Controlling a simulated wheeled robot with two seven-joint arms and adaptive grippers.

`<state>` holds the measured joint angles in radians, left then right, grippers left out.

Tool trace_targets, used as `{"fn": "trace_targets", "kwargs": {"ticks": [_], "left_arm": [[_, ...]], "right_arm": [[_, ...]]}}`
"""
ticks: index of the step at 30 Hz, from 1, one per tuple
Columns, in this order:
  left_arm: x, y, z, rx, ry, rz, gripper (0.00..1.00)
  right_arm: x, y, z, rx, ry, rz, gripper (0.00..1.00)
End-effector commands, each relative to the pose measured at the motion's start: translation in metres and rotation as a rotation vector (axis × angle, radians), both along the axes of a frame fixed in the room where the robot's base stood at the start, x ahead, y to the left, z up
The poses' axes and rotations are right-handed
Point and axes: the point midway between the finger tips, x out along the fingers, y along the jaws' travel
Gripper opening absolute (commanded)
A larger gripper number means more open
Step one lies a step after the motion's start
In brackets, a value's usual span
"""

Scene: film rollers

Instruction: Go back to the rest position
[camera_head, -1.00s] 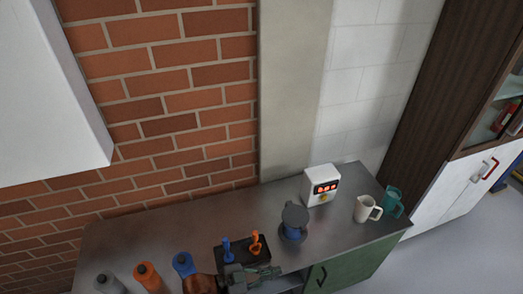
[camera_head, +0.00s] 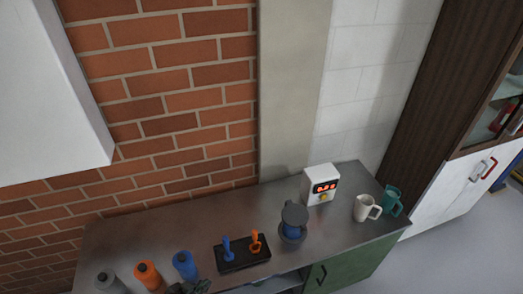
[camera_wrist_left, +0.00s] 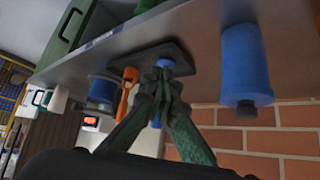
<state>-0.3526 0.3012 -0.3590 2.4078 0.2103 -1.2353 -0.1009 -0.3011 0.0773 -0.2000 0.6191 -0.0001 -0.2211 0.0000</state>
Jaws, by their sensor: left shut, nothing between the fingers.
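My left gripper (camera_head: 188,288) shows only as a small part at the bottom edge of the head view, in front of the blue bottle. In the left wrist view its green fingers (camera_wrist_left: 160,82) meet at the tips, shut with nothing between them. Behind the tips stands the black holder (camera_wrist_left: 140,52) with a blue handled tool (camera_wrist_left: 166,64) and an orange one (camera_wrist_left: 126,92). In the head view the holder (camera_head: 228,267) lies on the counter with the blue tool (camera_head: 227,246) and orange tool (camera_head: 255,241) upright. My right gripper is not in view.
Grey (camera_head: 108,284), orange (camera_head: 148,275) and blue (camera_head: 184,265) bottles stand along the left of the counter (camera_head: 150,230). A grey-and-blue reel (camera_head: 293,222), white timer (camera_head: 321,186), white mug (camera_head: 365,208) and teal mug (camera_head: 392,200) stand right. The counter's back strip is clear.

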Motion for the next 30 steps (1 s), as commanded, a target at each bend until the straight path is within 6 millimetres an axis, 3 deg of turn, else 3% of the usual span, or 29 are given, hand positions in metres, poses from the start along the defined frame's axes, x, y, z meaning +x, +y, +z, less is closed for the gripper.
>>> {"fn": "trace_targets", "kwargs": {"ticks": [1, 3, 6, 16, 26, 30], "left_arm": [[-0.017, 0.025, -0.009, 0.018, 0.055, 0.080, 0.00], [-0.037, 0.054, -0.019, 0.045, 0.118, 0.166, 0.00], [-0.065, 0.085, -0.028, 0.077, 0.195, 0.268, 0.00], [-0.150, 0.155, -0.045, 0.153, 0.393, 0.523, 0.00], [-0.130, 0.151, -0.153, 0.155, 0.429, 0.496, 0.00], [-0.129, 0.148, -0.215, 0.157, 0.450, 0.483, 0.00]], "right_arm": [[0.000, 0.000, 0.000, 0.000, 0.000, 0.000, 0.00], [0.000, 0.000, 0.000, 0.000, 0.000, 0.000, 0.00], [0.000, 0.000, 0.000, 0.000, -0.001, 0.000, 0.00], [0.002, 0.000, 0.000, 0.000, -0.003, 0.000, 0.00], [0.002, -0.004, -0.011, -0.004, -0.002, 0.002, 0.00], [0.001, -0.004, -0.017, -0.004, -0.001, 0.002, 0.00]]}}
